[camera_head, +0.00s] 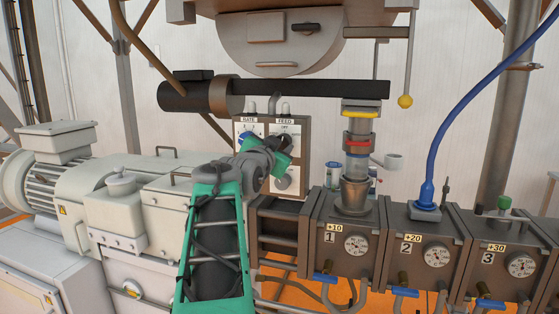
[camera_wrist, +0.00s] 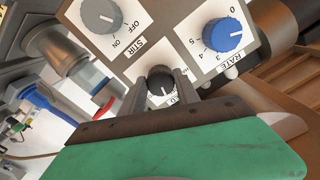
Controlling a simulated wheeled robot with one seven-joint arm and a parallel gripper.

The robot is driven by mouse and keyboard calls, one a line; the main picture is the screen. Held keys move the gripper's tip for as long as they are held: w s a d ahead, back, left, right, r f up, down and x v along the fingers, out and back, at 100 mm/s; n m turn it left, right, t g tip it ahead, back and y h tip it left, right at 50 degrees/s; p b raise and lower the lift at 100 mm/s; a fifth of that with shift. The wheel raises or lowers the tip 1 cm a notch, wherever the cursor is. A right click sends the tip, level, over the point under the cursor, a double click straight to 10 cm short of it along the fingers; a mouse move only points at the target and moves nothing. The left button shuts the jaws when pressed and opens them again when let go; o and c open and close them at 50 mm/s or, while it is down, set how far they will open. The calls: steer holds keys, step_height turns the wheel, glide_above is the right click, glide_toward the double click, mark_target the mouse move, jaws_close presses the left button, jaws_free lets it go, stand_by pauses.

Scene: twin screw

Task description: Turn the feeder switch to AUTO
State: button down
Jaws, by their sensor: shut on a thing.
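The feeder switch is a black knob on the white FEED plate of the control panel (camera_head: 304,155). In the wrist view the black knob (camera_wrist: 160,84) sits between the two grey fingers of my gripper (camera_wrist: 161,86), which is shut on it. Its plate label is mostly hidden by the fingers, so I cannot read which position the knob points to. In the head view my gripper (camera_head: 284,144) is at the FEED plate and covers most of the knob.
The blue RATE knob (camera_wrist: 222,35) and grey STIR knob (camera_wrist: 101,16) sit close beside the feeder switch. Right of the panel stands a clear sight tube (camera_head: 357,165) on the numbered barrel blocks (camera_head: 351,222). A dark horizontal bar (camera_head: 310,91) runs above the panel.

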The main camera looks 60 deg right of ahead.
steer(key=m+b, duration=0.8)
steer(key=b, duration=0.1)
steer(key=shift+w+m+b, duration=0.1)
steer(key=shift+m+b, duration=0.25)
steer(key=shift+m, duration=0.05)
steer(key=shift+r, duration=0.1)
steer(key=c, duration=0.9)
jaws_free()
steer(key=s+a+b, duration=0.1)
steer(key=a+b, duration=0.1)
steer(key=a, duration=0.5)
steer(key=shift+s+a, duration=0.15)
steer(key=shift+a, duration=0.25)
